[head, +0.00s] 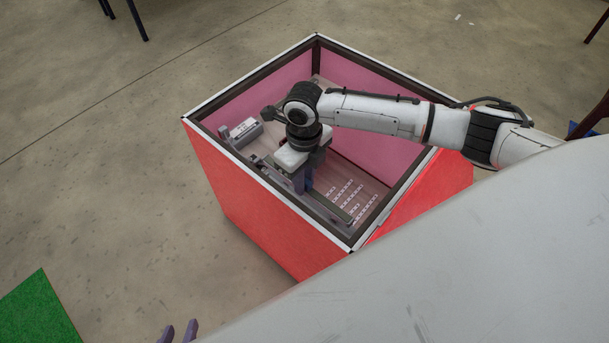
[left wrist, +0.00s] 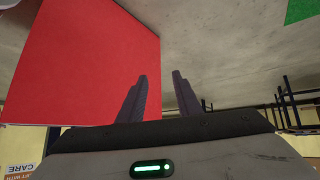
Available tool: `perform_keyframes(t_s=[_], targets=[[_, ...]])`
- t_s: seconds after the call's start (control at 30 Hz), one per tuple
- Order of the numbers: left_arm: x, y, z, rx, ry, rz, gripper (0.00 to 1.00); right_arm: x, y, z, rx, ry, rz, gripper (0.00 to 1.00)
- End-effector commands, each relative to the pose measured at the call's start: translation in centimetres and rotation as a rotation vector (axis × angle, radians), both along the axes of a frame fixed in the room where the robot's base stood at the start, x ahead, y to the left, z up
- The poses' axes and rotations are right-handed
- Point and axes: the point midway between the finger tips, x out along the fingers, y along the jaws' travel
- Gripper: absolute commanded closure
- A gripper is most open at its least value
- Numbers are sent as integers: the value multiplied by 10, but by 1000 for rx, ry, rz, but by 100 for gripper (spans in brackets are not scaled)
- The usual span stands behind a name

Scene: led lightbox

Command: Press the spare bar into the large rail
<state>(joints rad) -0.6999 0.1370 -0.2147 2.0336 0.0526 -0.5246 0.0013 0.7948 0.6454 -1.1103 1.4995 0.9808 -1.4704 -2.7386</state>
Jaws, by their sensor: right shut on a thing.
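The red lightbox (head: 265,210) stands open-topped on the floor, with pink inner walls. My right gripper (head: 304,184) reaches down into it near its left front wall. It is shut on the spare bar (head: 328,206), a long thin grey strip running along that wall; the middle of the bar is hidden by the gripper. The large rail cannot be told apart from the bar here, nor whether the two touch. My left gripper (head: 180,332) is outside the box at the bottom edge. Its fingers are apart and empty in the left wrist view (left wrist: 160,98).
A small whitish block with a label (head: 244,131) sits at the box's left inner corner. Rows of pale LED strips (head: 350,196) lie on the box floor. A green mat (head: 40,315) lies at lower left. The concrete floor left of the box is clear.

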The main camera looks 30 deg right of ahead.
Motion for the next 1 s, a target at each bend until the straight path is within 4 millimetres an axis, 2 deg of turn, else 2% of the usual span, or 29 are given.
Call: perform_keyframes(t_s=[0.1, 0.4, 1.0], targets=[[1, 0, -6, -1, -2, -1, 69, 0, 0, -15, 0, 1, 0, 100], [3, 1, -11, -3, -8, -1, 69, 0, 0, -39, 0, 1, -1, 100], [3, 1, -10, -4, -13, -2, 69, 0, 0, -46, 0, 0, 0, 100]])
